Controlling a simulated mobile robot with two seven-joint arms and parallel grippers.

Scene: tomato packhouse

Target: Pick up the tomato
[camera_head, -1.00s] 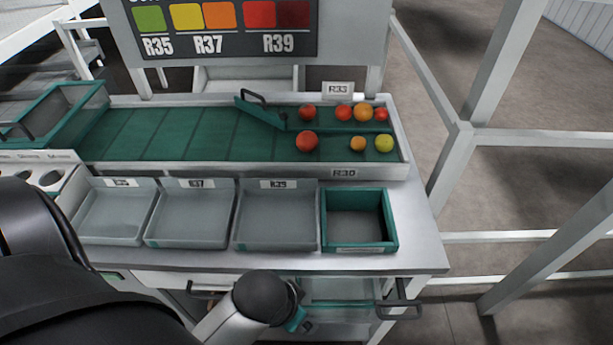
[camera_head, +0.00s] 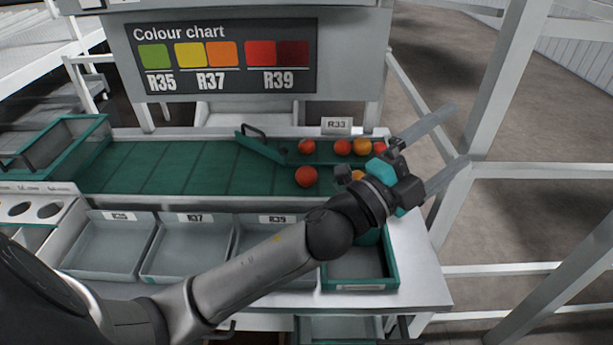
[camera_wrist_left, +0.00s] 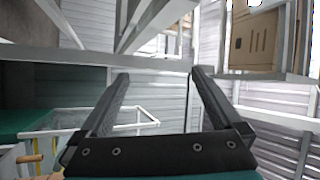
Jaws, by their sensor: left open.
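Several tomatoes lie on the green sorting belt (camera_head: 170,165) at its right end. A large red tomato (camera_head: 306,176) lies at the front, with a smaller red one (camera_head: 307,146) behind it. An orange-red tomato (camera_head: 343,147), an orange one (camera_head: 362,146) and a red one (camera_head: 380,147) sit in the back row. A front orange tomato (camera_head: 357,175) is partly covered by my wrist; the yellow-green one is hidden. My left gripper (camera_head: 452,140) is open and empty, its fingers pointing right past the belt's end. In the wrist view its fingers (camera_wrist_left: 162,75) are apart with no tomato between them.
Grey trays (camera_head: 188,248) line the bench front, with a green-rimmed crate (camera_head: 391,270) under my forearm. A green divider (camera_head: 262,147) crosses the belt. A white post (camera_head: 490,90) and rails stand to the right. The wrist view shows a cardboard box (camera_wrist_left: 260,42) on a frame.

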